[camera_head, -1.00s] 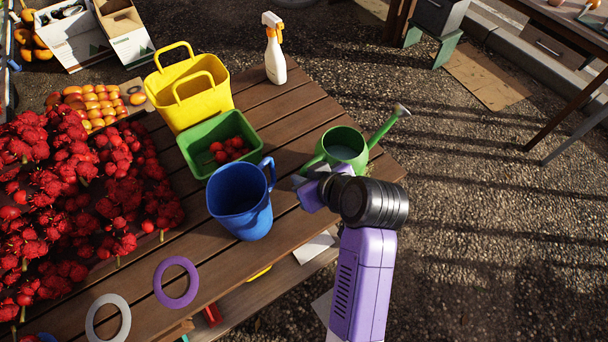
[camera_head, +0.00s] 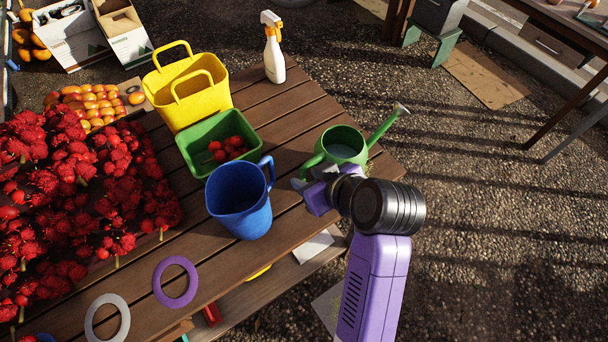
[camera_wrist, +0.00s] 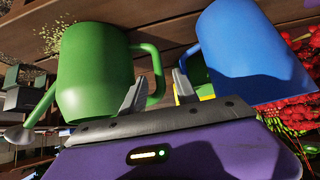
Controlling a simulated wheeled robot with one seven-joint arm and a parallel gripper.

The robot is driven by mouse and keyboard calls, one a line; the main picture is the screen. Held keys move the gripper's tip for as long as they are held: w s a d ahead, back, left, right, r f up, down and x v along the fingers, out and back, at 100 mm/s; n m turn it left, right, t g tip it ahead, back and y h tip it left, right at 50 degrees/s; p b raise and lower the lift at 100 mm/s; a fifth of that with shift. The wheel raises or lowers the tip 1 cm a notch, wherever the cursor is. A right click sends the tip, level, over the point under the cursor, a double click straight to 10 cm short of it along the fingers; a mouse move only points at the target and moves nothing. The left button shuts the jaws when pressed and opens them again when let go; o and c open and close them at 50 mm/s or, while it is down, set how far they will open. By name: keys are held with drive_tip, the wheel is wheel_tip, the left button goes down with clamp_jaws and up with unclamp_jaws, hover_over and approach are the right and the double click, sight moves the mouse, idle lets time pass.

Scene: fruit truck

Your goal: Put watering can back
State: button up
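The green watering can (camera_head: 342,146) stands upright on the right end of the wooden table, its spout pointing right and up in the head view. In the wrist view the can (camera_wrist: 92,72) is at the left, with its loop handle facing my gripper. My gripper (camera_wrist: 158,88) is open, with one finger on each side of the handle's outer bar. The finger nearer the can reaches into the handle loop. I see no clear grip on it. In the head view my gripper (camera_head: 308,188) is at the can's near side, partly hidden by my wrist.
A blue pitcher (camera_head: 238,205) stands close left of my gripper. A green basket (camera_head: 187,150) of red fruit, a yellow basket (camera_head: 190,105) and a spray bottle (camera_head: 274,58) stand behind. Purple and grey rings lie at the front left. Paving right of the table is open.

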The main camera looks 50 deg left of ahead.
drive_tip(key=v, duration=0.9)
drive_tip(key=w+d+f+m+t, duration=0.2)
drive_tip(key=d+f+m+t, duration=0.3)
drive_tip(key=d+f, duration=0.5)
drive_tip(key=s+d+f+m+t+h, duration=0.2)
drive_tip(key=d+m, duration=0.1)
drive_tip(key=d, duration=0.5)
drive_tip(key=s+d+f+m+t+h, duration=0.1)
drive_tip(key=d+m+t, duration=0.15)
drive_tip(key=d, duration=0.45)
drive_tip(key=s+d+r+m+t+h, duration=0.2)
drive_tip(key=s+d+r+m+h, duration=0.15)
drive_tip(key=s+d, duration=0.6)
drive_tip(key=s+d+r+m+t+h, duration=0.2)
drive_tip(key=s+d+r+m, duration=0.1)
drive_tip(key=s+d+r, duration=0.3)
drive_tip(key=shift+s+d+r+t, duration=0.15)
drive_tip(key=shift+s+r+t, duration=0.2)
drive_tip(key=shift+s+r, duration=0.8)
drive_tip(key=shift+w+r+h, duration=0.1)
drive_tip(key=shift+w+h, duration=0.05)
drive_tip(key=shift+h, duration=0.1)
